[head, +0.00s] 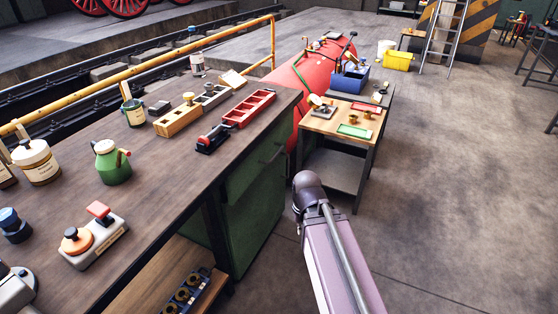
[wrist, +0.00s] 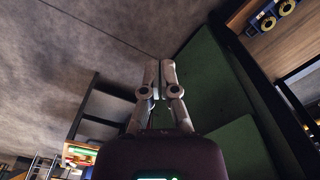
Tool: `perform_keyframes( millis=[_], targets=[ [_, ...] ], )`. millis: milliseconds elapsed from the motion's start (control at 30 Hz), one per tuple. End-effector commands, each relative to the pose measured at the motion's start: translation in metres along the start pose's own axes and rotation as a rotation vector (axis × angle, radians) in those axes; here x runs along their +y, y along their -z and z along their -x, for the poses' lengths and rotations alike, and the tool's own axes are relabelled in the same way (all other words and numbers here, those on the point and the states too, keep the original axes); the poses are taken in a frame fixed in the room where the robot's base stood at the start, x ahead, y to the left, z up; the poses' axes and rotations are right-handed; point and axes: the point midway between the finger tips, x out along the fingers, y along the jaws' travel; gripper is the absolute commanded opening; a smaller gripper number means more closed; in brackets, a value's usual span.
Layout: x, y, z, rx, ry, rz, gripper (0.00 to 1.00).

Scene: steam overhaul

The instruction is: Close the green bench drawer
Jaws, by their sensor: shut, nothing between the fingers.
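In the wrist view, green panels (wrist: 207,85) fill the middle right, with another green face (wrist: 236,146) lower down. My gripper (wrist: 160,64) has its fingers together and empty, in front of the green panels; contact cannot be told. In the head view my arm reaches toward the bench's right side, and the gripper's fingers are hidden.
A small wooden-topped table (head: 342,121) with trays and brass parts stands just beyond the bench. A red boiler (head: 305,72) lies behind it. Tools and a green oil can (head: 113,163) stand on the bench. The floor to the right (head: 460,190) is clear.

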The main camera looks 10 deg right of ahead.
Motion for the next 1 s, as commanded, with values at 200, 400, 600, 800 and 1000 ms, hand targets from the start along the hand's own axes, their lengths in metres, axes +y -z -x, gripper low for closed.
perform_keyframes(
  millis=[200,400,600,800,1000],
  targets=[
    [0.000,0.001,-0.001,0.001,0.004,-0.006,0.00],
    [-0.008,0.016,-0.010,0.012,0.065,-0.092,0.00],
    [-0.014,0.055,-0.026,0.023,0.236,-0.338,0.00],
    [-0.014,0.112,-0.039,-0.012,0.500,-0.706,0.00],
    [0.001,0.173,-0.038,-0.122,0.789,-1.089,0.00]
  ],
)
